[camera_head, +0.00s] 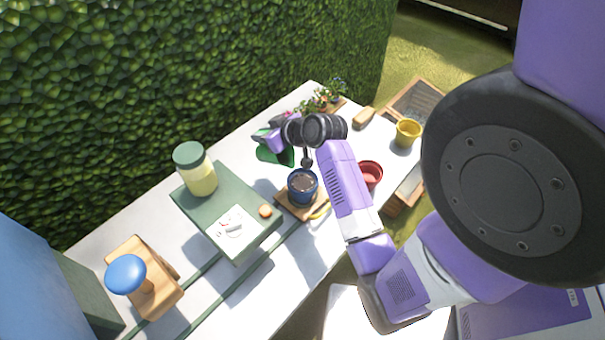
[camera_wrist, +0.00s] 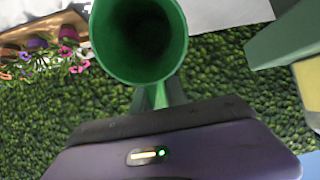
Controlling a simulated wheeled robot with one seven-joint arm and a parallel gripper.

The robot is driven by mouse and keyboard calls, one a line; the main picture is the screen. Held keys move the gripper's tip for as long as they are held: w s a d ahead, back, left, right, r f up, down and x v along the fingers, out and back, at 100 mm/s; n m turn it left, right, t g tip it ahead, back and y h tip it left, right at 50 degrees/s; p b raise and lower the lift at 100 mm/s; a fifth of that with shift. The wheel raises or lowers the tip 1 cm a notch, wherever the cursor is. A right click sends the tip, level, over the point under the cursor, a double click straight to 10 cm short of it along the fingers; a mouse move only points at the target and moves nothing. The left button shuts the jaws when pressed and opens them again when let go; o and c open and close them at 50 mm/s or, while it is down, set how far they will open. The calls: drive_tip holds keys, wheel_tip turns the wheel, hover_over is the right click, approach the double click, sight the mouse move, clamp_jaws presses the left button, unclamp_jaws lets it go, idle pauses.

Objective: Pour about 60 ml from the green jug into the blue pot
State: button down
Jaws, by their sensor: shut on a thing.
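The green jug (camera_wrist: 104,52) fills the upper middle of the wrist view, its round mouth facing that camera and its inside dark. I cannot tell how much liquid is in it. My gripper (camera_wrist: 158,98) is shut on the jug at its near side. In the head view my gripper (camera_head: 274,141) is behind and a little left of the blue pot (camera_head: 303,188), mostly behind my wrist. The blue pot stands upright on a wooden board, with dark soil inside. No stream of liquid shows.
A green stand (camera_head: 196,222) carries a pale-yellow jar (camera_head: 200,178) and a small orange object (camera_head: 265,211). A red pot (camera_head: 370,174) and yellow pot (camera_head: 407,133) are to the right. Potted flowers (camera_head: 322,100) stand behind. A blue-topped wooden tool (camera_head: 127,274) is front left.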

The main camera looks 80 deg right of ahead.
drive_tip(key=shift+w+d+f+g+y+b, duration=0.25)
drive_tip(key=shift+w+d+f+g+y, duration=0.35)
drive_tip(key=shift+w+f+g+y, duration=0.75)
drive_tip(key=shift+w+d+f+g+y+b, duration=0.35)
drive_tip(key=shift+w+d+f+g, duration=0.35)
drive_tip(key=shift+f+g, duration=1.2)
drive_tip(key=shift+w+d+f+g+y+b, duration=0.15)
drive_tip(key=shift+w+d+f+g+y, duration=0.35)
drive_tip(key=shift+w+f+g+y, duration=0.85)
drive_tip(key=shift+s+f+g+h, duration=0.15)
drive_tip(key=shift+f+g+h, duration=0.15)
drive_tip(key=shift+f+h, duration=0.15)
drive_tip(key=shift+r, duration=0.15)
